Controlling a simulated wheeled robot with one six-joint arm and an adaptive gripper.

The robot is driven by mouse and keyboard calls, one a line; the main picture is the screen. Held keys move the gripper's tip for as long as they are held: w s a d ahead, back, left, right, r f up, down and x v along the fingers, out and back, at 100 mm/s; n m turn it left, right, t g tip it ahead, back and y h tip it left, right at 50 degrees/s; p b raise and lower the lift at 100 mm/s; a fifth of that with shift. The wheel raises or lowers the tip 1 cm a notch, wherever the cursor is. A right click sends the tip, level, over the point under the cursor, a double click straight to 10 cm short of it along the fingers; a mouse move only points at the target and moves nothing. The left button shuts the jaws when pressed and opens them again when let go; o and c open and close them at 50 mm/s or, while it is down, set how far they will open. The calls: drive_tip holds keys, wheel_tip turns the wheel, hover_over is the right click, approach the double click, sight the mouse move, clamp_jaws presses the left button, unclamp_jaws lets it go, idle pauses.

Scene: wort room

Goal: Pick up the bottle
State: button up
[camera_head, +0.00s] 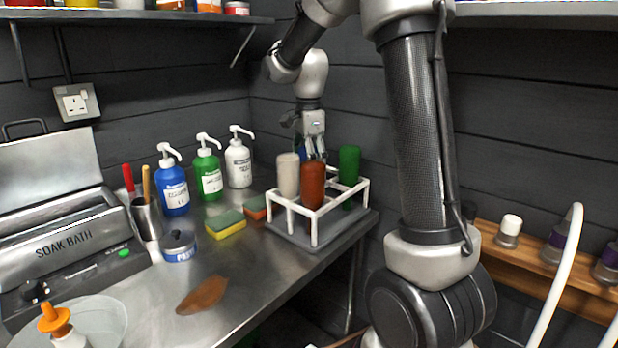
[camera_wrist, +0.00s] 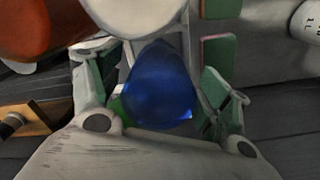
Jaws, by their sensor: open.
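A white rack (camera_head: 315,214) on a grey base at the bench's far right corner holds upright bottles. In front are a white bottle (camera_head: 288,175) and a brown-red bottle (camera_head: 312,186), with a green bottle (camera_head: 349,163) at right. A blue bottle (camera_wrist: 158,85) lies between the fingers of my gripper (camera_wrist: 160,100) in the wrist view. The jaws are open around it, and I cannot tell whether they touch it. In the head view my gripper (camera_head: 312,146) points down behind the front bottles, which partly hide it. The white bottle (camera_wrist: 132,12) and brown-red bottle (camera_wrist: 40,28) are close by.
Blue (camera_head: 172,183), green (camera_head: 207,172) and white (camera_head: 238,162) pump bottles stand left of the rack. Sponges (camera_head: 226,224) lie beside it. A soak bath (camera_head: 70,240) and a tin (camera_head: 179,247) are further left. Dark walls stand close behind the rack.

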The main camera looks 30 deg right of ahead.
drive_tip(key=shift+f, duration=1.4)
drive_tip(key=c, duration=1)
drive_tip(key=shift+r, duration=0.1)
